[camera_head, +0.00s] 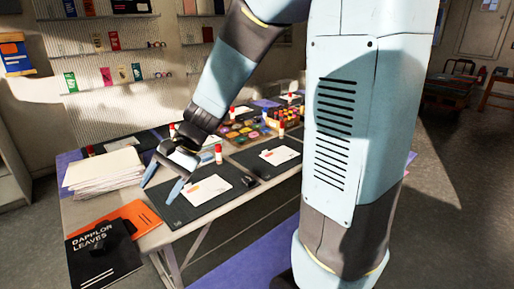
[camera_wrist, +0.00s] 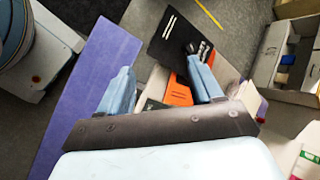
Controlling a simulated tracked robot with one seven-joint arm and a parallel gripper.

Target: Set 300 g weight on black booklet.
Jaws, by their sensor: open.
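The black booklet (camera_head: 104,262), with white lettering, lies at the table's near left corner; it also shows in the wrist view (camera_wrist: 172,38). A small dark object (camera_head: 98,229), which looks like the weight, sits on the booklet's upper part, close to the orange booklet. It also appears in the wrist view (camera_wrist: 206,50); its marking cannot be read. My gripper (camera_head: 161,187) is open and empty, above the table, to the right of and higher than the booklet. In the wrist view the spread fingers (camera_wrist: 162,78) have the orange booklet showing between them.
An orange booklet (camera_head: 134,215) lies beside the black one. A white paper stack (camera_head: 103,171) stands behind. A dark mat (camera_head: 180,208) holds a white card (camera_head: 208,188). A small dark item (camera_head: 248,181) lies right of it. Glue sticks and a colourful tray (camera_head: 243,132) fill the back.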

